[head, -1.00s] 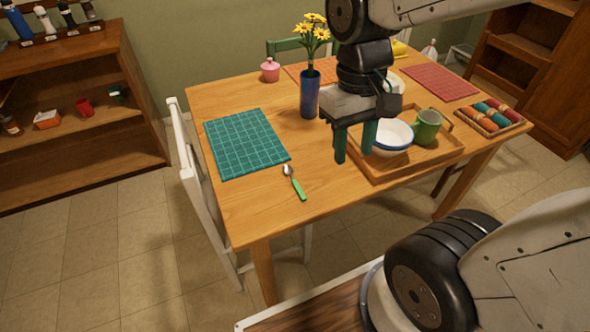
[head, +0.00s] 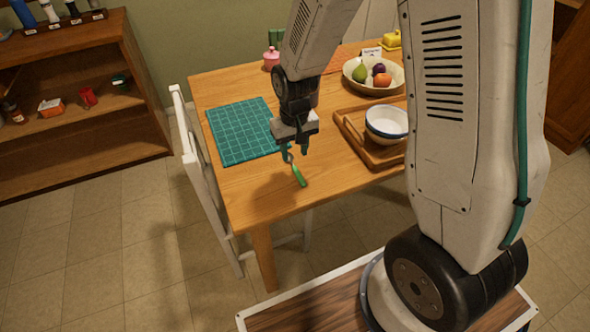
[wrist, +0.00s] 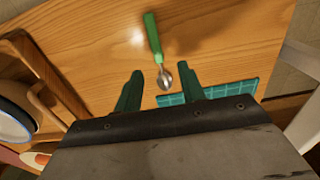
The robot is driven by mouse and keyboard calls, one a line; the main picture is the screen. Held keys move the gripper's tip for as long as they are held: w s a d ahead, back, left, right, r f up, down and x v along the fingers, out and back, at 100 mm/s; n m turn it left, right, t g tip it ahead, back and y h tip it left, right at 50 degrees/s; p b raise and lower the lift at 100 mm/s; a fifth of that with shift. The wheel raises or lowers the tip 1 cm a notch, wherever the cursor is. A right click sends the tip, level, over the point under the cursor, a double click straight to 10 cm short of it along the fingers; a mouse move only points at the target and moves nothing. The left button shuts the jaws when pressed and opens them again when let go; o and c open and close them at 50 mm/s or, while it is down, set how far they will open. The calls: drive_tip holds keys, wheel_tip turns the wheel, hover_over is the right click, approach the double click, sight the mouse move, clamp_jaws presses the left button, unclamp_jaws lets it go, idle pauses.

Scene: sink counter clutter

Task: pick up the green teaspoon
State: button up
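The green teaspoon (head: 298,173) lies on the wooden table, right of the teal placemat (head: 236,136). Its green handle points toward the table's front edge and its metal bowl toward the back. My gripper (head: 295,152) is above the table at the bowl end of the spoon, its fingers pointing down. In the wrist view the spoon (wrist: 154,38) lies beyond the fingertips, its bowl between the lines of the two green fingers. My gripper (wrist: 160,82) is open and empty. Whether the fingertips touch the table cannot be told.
A wooden tray (head: 350,130) with a white, blue-rimmed bowl (head: 386,124) stands right of my gripper. A fruit bowl (head: 373,76) is behind it. A white chair (head: 199,165) is at the table's left side. The table's front left is clear.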

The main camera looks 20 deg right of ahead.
sight(295, 169)
drive_tip(key=f, duration=0.6)
drive_tip(key=shift+d+f, duration=0.1)
drive_tip(key=shift+d, duration=0.15)
clamp_jaws()
